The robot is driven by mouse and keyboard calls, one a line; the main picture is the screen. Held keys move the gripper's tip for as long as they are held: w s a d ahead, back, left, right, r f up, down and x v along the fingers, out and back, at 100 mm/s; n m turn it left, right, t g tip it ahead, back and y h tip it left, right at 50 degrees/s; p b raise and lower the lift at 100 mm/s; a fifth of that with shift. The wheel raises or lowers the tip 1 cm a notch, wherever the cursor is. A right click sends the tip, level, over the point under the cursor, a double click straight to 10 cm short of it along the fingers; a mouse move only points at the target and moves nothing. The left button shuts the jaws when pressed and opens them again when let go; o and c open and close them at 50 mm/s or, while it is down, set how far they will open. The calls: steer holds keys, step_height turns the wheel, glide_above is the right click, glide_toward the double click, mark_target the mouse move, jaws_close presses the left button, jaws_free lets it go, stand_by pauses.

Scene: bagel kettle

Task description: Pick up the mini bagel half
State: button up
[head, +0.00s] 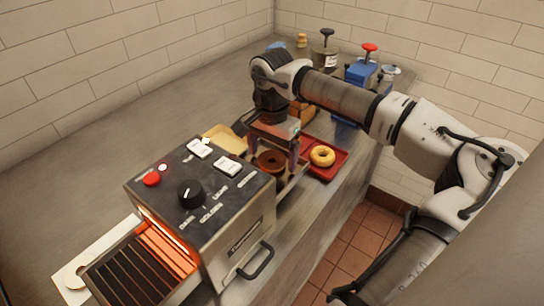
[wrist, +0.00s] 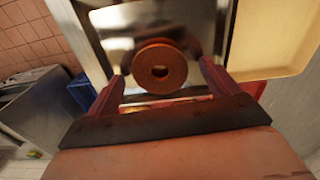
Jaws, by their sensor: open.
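A browned, ring-shaped bagel half (head: 271,153) lies on the metal chute (head: 290,185) at the far end of the toaster. In the wrist view the same bagel half (wrist: 159,83) lies flat on shiny metal, its hole facing me. My gripper (head: 273,165) points down over it, open, with one dark red finger on each side. A paler golden bagel (head: 322,156) lies on a red tray (head: 327,174) to the right.
The toaster (head: 240,235), with a dial and glowing orange opening, stands close to the left of my gripper. A pale yellow tray (head: 224,139) lies behind it. Blue and red-topped containers (head: 362,72) stand at the back. The counter (head: 80,130) at left is clear.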

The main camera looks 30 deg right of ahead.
steer(key=shift+f, duration=0.25)
steer(key=c, duration=1.1)
steer(key=shift+o, duration=0.2)
